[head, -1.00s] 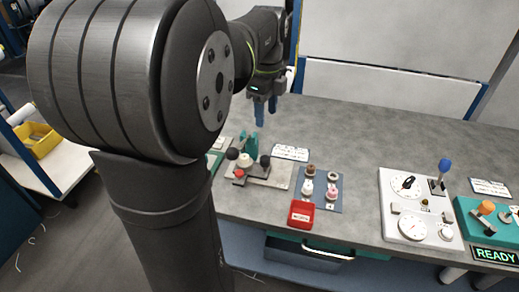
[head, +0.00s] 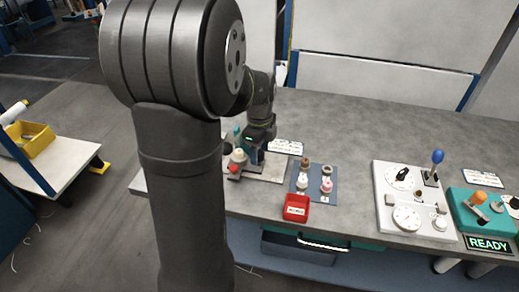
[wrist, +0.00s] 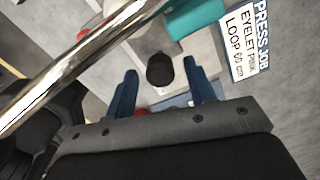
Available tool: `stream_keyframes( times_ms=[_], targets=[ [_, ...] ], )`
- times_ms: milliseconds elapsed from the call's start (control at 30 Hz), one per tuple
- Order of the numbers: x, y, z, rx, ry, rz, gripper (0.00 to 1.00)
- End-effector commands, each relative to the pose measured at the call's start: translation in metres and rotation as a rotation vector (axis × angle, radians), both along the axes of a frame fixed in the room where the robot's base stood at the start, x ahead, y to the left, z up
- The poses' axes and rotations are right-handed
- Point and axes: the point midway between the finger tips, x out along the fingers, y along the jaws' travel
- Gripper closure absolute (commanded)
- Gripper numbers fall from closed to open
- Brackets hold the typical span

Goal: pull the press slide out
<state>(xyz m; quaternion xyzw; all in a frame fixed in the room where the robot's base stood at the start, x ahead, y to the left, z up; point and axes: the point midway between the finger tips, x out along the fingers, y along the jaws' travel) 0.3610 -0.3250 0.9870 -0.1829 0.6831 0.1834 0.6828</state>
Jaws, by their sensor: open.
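The press (head: 238,155) stands on a light grey base plate (head: 269,173) at the left of the bench. It is partly hidden by my arm in the head view. In the wrist view, a black knob (wrist: 160,70) rises from a grey block, beside a teal part (wrist: 195,15). I take this knob for the slide's grip, but the slide itself is not clearly seen. My gripper (head: 257,158) is low over the press, and in the wrist view its blue fingers (wrist: 162,82) are apart on either side of the knob. I cannot tell whether they touch it.
A shiny metal bar (wrist: 85,65) crosses the wrist view close to the camera. A press job card (wrist: 252,42) lies beside the press. A blue mat (head: 315,184) with several small parts and a red bin (head: 296,208) are to the right. A white dial panel (head: 425,213) stands further right.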

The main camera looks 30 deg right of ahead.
Motion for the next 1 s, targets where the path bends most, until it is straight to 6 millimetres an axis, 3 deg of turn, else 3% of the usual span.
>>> stream_keyframes(
  times_ms=[200, 400, 467, 767, 1000],
  targets=[
    [0.000, 0.000, 0.000, -0.001, -0.001, 0.000, 0.52],
    [0.000, 0.000, 0.000, -0.001, -0.001, 0.000, 0.91],
    [0.000, 0.000, 0.000, -0.001, -0.001, 0.000, 1.00],
    [-0.003, -0.004, 0.001, -0.001, 0.000, -0.001, 1.00],
    [-0.035, -0.037, 0.001, -0.002, -0.001, -0.007, 1.00]
  ],
)
